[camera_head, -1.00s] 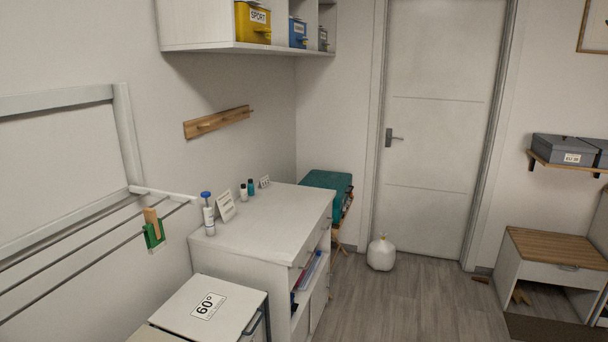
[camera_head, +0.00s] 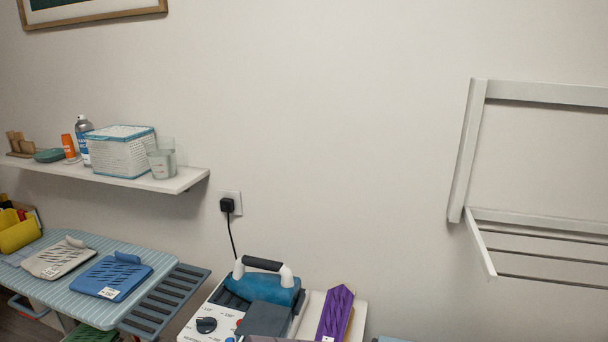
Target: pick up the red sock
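I see no red sock in this view. Neither of my grippers shows, so I cannot see their positions or what they hold.
A striped ironing board (camera_head: 70,257) with grey and blue flat items stands lower left. A steam iron (camera_head: 262,290) and purple item (camera_head: 335,313) sit at the bottom middle. A wall shelf (camera_head: 150,179) holds a white basket (camera_head: 122,155). A drying rack (camera_head: 478,165) hangs right.

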